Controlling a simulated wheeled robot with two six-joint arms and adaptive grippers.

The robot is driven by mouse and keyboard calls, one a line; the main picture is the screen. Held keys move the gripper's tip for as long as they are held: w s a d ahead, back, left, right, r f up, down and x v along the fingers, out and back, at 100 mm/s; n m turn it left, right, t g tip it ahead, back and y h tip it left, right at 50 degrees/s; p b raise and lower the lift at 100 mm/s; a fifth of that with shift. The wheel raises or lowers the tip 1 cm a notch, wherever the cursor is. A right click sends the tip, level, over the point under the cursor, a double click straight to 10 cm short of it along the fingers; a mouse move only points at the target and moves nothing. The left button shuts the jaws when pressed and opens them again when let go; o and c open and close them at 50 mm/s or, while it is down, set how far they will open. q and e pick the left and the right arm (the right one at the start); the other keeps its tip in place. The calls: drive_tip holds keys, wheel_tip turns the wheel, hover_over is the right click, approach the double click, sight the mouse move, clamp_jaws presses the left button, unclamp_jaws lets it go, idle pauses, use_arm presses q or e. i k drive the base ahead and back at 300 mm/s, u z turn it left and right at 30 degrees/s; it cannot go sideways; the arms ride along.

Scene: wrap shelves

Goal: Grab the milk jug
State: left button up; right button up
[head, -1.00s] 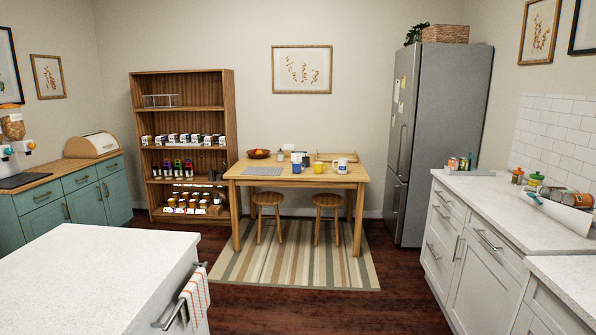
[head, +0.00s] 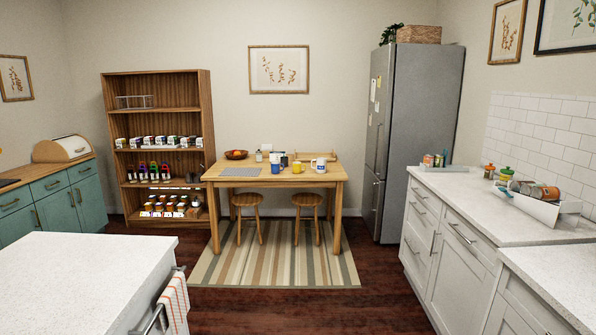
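No object is clearly recognisable as a milk jug at this distance. On the wooden table (head: 225,185) stand a white vessel with a blue mark (head: 320,164), a yellow mug (head: 297,167) and blue mugs (head: 277,166). The white vessel could be a jug or a mug; I cannot tell. A tall grey fridge (head: 417,130) stands to the right of the table with its doors shut, hiding its contents. Neither of my grippers is in view.
A white island (head: 80,280) with a striped towel (head: 175,300) fills the front left. A white counter (head: 460,205) runs along the right. Two stools (head: 247,200) stand at the table's front. Dark floor and a striped rug (head: 275,265) lie open between.

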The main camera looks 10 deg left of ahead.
sight(322, 165)
drive_tip(key=u, duration=0.05)
drive_tip(key=i, duration=3.05)
drive_tip(key=u, duration=0.45)
drive_tip(key=i, duration=2.1)
drive_tip(key=u, duration=0.3)
